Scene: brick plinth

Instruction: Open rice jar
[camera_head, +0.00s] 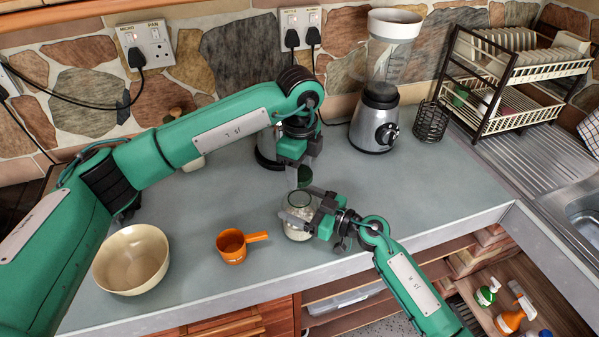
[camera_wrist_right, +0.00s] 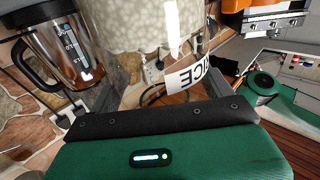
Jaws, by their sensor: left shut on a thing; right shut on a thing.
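The rice jar (camera_head: 297,233) is clear glass with white rice and stands near the counter's front edge. My right gripper (camera_head: 306,206) is shut around its side from the right. In the right wrist view the jar (camera_wrist_right: 135,25) fills the upper middle between the fingers, and part of its "RICE" label (camera_wrist_right: 194,76) shows. The dark green lid (camera_head: 305,178) is above the jar, tilted and apart from its mouth. My left gripper (camera_head: 304,167) is shut on the lid from above. The lid does not show clearly in the right wrist view.
An orange measuring cup (camera_head: 232,246) and a cream bowl (camera_head: 131,260) stand left of the jar. A blender (camera_head: 377,115), a wire basket (camera_head: 431,121) and a dish rack (camera_head: 491,110) stand at the back right. The counter (camera_head: 420,190) right of the jar is clear.

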